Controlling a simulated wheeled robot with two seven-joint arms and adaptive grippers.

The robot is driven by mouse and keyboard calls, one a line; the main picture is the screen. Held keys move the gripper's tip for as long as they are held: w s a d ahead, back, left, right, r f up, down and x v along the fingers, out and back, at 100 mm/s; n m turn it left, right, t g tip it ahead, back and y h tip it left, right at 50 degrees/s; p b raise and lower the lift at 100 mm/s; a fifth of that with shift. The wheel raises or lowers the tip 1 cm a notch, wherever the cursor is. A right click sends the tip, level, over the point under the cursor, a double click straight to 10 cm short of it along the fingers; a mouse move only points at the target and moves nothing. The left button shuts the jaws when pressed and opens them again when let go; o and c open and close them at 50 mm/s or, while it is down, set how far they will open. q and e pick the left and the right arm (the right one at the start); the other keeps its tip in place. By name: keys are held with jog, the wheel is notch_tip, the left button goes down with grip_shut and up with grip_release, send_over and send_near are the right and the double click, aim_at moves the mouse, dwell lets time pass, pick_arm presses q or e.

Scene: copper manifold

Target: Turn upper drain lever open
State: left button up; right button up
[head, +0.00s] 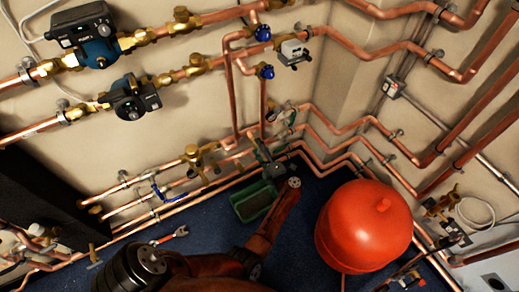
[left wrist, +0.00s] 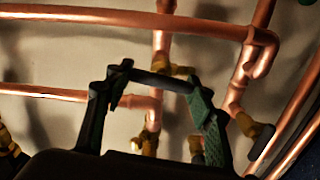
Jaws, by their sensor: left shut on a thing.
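A short dark bar (left wrist: 158,80), which looks like the drain lever, spans between my fingertips in the left wrist view. A brass fitting (left wrist: 178,70) shows just behind it, joined to the copper pipework. My left gripper (left wrist: 158,84) has black fingers with green pads and is shut on the bar. In the head view my left gripper (head: 268,158) is at the low pipes near the wall corner, above the green tray. The lever itself is too small and covered to make out there. How far it is turned cannot be told. My right gripper is not in view.
A green tray (head: 253,202) stands on the blue floor beneath the pipes. A large red tank (head: 362,228) stands to the right. A blue-handled valve (head: 158,188) and a red-handled tool (head: 180,232) are at left. Copper pipes run close around the gripper; another brass valve (left wrist: 238,112) is beside it.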

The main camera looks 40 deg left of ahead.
pick_arm(q)
jog(key=shift+f+n, duration=0.15)
jog(key=shift+n, duration=0.75)
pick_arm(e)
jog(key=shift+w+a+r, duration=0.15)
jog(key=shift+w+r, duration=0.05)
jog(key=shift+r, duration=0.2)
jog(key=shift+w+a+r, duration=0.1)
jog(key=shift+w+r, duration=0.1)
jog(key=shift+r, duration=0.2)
pick_arm(q)
jog(key=o, duration=1.2)
jog(key=shift+c, duration=0.2)
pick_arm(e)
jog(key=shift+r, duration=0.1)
